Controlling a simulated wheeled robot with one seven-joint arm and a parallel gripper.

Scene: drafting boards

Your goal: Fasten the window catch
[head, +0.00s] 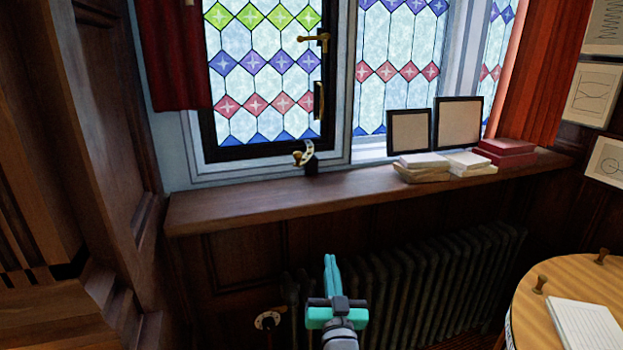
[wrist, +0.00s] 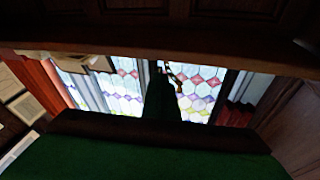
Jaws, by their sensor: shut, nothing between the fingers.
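The black-framed window (head: 210,135) on the left has leaded coloured panes. A brass lever handle (head: 316,38) lies horizontally, pointing left, on its right frame. An upright brass handle (head: 319,100) sits lower on the same frame. A small brass-and-white fitting on a dark base (head: 303,155) stands at the window's bottom right by the sill. Which of these is the catch I cannot tell. My teal gripper (head: 330,258) is shut and empty, below the sill in front of the radiator, apart from all the fittings. Its dark fingers (wrist: 161,78) partly cover the window in the wrist view.
The wooden sill (head: 240,200) juts out above the dark radiator (head: 400,275). Two frames (head: 409,132) and stacked books (head: 423,166) stand on its right part. A red curtain (head: 175,60) hangs left. A round table (head: 535,310) is at lower right.

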